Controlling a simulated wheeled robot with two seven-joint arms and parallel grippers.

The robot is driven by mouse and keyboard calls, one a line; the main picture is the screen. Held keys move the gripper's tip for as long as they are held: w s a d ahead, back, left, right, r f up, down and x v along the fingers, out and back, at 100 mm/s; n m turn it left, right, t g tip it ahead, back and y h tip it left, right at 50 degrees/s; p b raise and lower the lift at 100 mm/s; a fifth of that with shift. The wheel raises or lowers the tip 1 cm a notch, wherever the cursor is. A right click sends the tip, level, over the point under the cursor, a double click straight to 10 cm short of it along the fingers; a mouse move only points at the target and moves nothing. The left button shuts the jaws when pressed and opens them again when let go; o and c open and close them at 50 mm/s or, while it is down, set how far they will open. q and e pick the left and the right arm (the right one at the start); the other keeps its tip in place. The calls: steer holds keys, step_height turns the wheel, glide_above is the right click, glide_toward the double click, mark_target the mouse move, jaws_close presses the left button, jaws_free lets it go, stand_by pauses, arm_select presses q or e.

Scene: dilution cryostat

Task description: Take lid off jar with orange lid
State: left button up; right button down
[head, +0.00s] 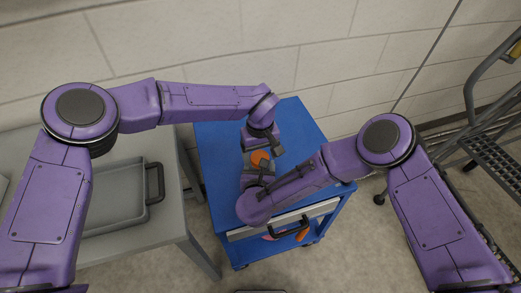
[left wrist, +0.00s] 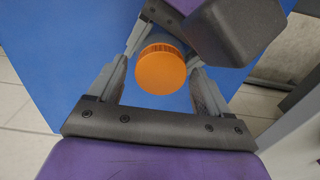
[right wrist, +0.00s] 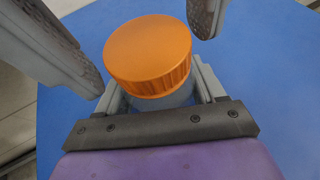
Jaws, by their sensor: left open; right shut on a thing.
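The jar with the orange lid (head: 260,157) stands upright on the blue cart top (head: 222,150), between my two grippers. In the right wrist view the orange lid (right wrist: 148,52) sits on a translucent jar body (right wrist: 172,97). My right gripper (right wrist: 160,92) is shut on the jar body just below the lid. My left gripper (left wrist: 160,75) is open, with one finger on each side of the orange lid (left wrist: 160,70); gaps show between the fingers and the lid. The lower part of the jar is hidden by the right gripper and the lid.
A grey table with a grey tray (head: 110,200) stands left of the cart. The cart has a dark front handle (head: 289,228), with orange and pink items (head: 302,235) below. Black metal steps (head: 497,150) stand at the right. A white block wall is behind. The cart top around the jar is clear.

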arm_select(q)
steer(key=c, duration=1.1)
steer(key=n, duration=0.3)
steer(key=o, duration=1.2)
step_height(320, 180, up, 5)
steer(key=shift+f, duration=0.15)
arm_select(e)
steer(key=shift+c, duration=0.2)
jaws_free()
